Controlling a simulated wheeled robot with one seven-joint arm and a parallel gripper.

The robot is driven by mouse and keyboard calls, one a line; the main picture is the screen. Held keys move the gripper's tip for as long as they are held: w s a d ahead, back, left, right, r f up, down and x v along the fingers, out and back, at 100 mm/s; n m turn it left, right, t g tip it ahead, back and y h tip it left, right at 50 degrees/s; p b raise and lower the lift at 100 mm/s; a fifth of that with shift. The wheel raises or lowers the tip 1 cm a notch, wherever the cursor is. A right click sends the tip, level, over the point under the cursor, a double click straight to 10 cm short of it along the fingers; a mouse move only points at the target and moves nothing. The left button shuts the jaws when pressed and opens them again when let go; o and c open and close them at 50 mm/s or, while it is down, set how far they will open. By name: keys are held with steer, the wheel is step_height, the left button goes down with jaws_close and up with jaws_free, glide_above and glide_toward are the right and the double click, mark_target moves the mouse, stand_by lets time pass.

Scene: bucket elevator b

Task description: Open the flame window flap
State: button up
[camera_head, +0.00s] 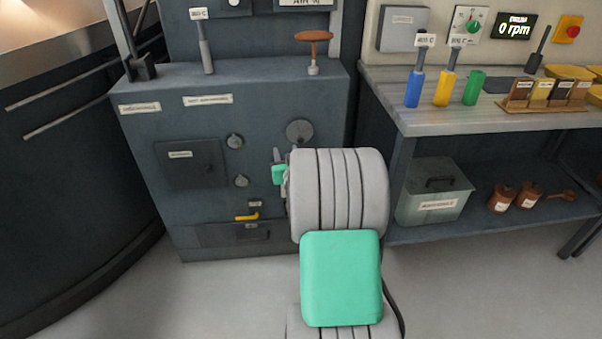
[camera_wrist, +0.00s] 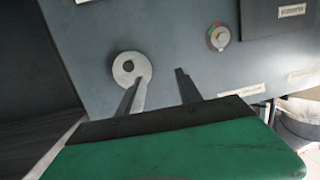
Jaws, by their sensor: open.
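A round grey metal disc (camera_head: 299,131) sits on the upper right of the dark machine front. It looks like the flame window flap. A grey disc with a dark hole (camera_wrist: 126,66) also shows in the wrist view and seems to be the same part. My gripper (camera_wrist: 159,77) has its two fingers apart with nothing between them. Its left finger overlaps the lower edge of the disc in the picture; I cannot tell whether it touches. In the head view, my arm hides much of my gripper (camera_head: 277,160), which is near the machine front, below and left of the disc.
A bench (camera_head: 480,119) stands close on the right. Bare floor (camera_head: 190,305) lies in front.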

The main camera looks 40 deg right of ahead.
mark_target(301, 141)
steer(key=s+d+f+m+h+b, duration=0.1)
steer(key=s+d+f+h, duration=0.15)
steer(key=d, duration=0.25)
steer(key=shift+t, duration=0.3)
steer(key=b+x, duration=0.1)
steer(key=x, duration=0.6)
steer(key=shift+w+d, duration=0.15)
steer(key=shift+w, duration=0.2)
jaws_close()
stand_by(0.3)
